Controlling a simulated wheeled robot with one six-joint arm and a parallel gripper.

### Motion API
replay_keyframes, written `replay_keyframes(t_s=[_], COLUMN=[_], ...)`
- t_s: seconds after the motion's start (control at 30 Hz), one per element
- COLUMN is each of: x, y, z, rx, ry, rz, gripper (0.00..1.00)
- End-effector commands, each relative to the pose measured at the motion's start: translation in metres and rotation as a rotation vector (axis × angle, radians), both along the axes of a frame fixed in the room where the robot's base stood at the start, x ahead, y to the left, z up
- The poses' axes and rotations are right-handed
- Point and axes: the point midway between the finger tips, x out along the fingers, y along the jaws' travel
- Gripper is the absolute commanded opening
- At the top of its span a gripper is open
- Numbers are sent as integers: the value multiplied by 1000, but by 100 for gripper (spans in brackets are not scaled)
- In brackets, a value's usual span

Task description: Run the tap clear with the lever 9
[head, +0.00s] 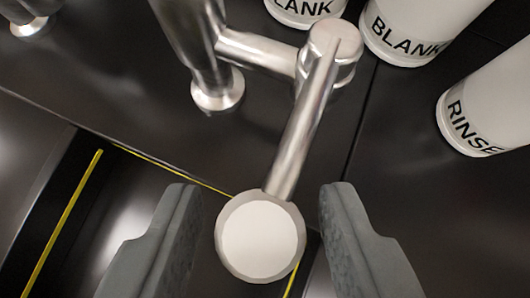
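The tap is a shiny metal post (203,60) with a side arm that reaches right to a round metal hub (332,48). From the hub a metal lever (303,130) slants down toward my gripper and ends in a round knob with a white face (260,236). No number can be read on the white face. My gripper (258,225) is open, with one grey finger on each side of the knob. A gap shows on both sides, and neither finger seems to touch it. The tap's outlet cannot be made out.
Two white containers marked BLANK stand at the top, one cut off (305,8) and one whole-lettered (410,28). A white RINSE container (488,110) stands at the right. A dark recess with yellow edge lines (62,222) lies at lower left. Another metal base (28,25) shows at top left.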

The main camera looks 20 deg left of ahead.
Motion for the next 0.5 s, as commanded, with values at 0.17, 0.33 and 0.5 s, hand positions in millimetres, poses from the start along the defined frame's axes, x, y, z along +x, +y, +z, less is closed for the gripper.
replay_keyframes(t_s=[0.17, 0.33, 0.5], x=[3, 4, 4], y=[1, 2, 1], z=[-3, -4, -4], rx=[0, 0, 0], ry=[-1, -1, -1], rz=[-1, -1, -1], gripper=[40, 40, 40])
